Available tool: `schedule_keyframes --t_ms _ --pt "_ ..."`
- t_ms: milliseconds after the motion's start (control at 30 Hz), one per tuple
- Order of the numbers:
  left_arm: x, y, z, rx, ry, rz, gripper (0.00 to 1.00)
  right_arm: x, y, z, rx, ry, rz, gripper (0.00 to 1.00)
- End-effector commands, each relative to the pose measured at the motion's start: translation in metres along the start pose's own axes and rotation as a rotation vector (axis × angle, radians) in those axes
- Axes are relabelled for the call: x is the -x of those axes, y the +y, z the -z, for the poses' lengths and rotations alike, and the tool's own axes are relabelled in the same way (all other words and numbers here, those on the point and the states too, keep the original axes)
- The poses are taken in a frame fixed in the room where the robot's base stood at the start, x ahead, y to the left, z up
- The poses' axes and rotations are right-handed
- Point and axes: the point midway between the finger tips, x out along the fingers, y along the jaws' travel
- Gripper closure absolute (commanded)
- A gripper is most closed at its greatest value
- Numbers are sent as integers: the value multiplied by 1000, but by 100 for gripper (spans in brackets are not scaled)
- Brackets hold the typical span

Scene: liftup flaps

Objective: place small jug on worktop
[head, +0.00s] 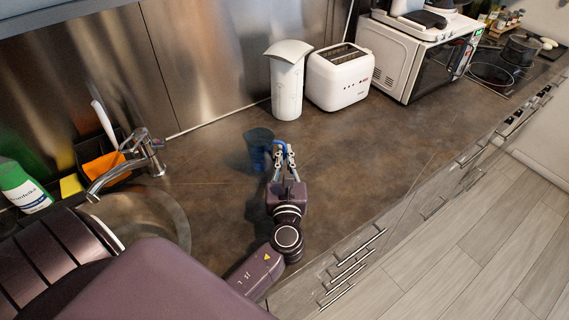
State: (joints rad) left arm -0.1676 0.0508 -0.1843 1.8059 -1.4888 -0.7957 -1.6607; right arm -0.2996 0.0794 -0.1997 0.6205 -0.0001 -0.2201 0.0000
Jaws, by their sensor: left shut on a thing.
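The small jug (258,148) is dark blue and stands out over the brown worktop (360,160), in the middle of the head view. My left gripper (281,157) is shut on the jug's blue handle, at the jug's right side. The jug looks upright. My right gripper is not in view.
A sink with a tap (130,163) is at the left. The worktop to the right of the jug is clear.

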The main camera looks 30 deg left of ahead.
Motion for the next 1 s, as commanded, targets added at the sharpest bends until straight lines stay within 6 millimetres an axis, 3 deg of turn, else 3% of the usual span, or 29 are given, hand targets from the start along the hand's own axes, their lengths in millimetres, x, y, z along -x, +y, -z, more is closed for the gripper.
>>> schedule_keyframes --t_ms 200,633,667,800,1000 --pt "0 0 30 -3 0 0 100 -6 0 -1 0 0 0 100" --pt "0 0 36 -1 -1 0 100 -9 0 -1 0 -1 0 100" --pt "0 0 36 -1 0 0 92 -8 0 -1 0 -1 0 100" --pt "0 0 36 -1 1 0 77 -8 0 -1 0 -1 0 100" --pt "0 0 36 -1 1 0 77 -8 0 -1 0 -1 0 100"
